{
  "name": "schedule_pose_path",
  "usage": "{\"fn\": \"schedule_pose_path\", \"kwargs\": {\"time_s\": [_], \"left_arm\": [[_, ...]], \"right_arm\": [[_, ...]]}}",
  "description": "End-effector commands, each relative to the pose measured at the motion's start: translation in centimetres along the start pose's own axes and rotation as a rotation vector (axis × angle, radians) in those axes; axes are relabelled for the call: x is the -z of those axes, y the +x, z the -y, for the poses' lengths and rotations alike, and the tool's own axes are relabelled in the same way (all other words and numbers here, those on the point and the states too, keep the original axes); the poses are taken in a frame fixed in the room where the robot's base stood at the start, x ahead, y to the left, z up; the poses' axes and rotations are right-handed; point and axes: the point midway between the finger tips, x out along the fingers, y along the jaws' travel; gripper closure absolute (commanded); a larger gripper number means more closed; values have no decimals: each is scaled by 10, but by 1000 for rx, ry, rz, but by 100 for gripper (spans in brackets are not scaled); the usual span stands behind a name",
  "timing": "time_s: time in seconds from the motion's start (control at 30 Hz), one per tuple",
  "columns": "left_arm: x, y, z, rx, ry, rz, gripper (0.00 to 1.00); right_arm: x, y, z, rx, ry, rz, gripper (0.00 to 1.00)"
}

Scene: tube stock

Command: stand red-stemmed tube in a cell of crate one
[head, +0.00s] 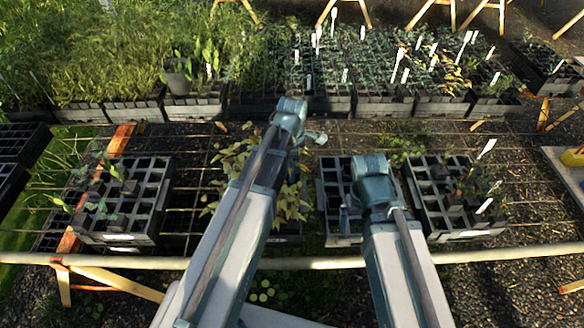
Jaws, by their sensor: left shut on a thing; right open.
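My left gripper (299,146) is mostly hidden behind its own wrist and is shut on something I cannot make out. A leafy plant with yellow-green and reddish foliage (290,205) shows on both sides of my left forearm; its tube and stem are hidden. My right gripper (345,217) is open, over the middle black crate (328,180), whose visible cells look empty. A left black crate (150,172) has mostly empty cells and a few seedlings. A right black crate (420,178) holds several plants. I cannot read which is crate one.
The crates rest on a wire-mesh bench with a pale front rail (480,252). Dense trays of seedlings (190,108) with white labels line the back. A strip of open mesh (185,205) lies right of the left crate. A pale yellow-edged object (565,170) stands at far right.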

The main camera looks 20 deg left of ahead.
Motion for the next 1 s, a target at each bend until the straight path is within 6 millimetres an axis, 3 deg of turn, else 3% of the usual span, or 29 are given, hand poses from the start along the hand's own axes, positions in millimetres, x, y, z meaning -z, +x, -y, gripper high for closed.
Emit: {"fn": "schedule_pose_path", "kwargs": {"time_s": [0.37, 1.0], "left_arm": [[0, 2, 0, 0, 0, 0, 100], [0, 26, 0, 0, 0, 0, 100]], "right_arm": [[0, 2, 0, 0, 0, 0, 0], [2, 26, 2, 0, 0, 0, 0]]}}
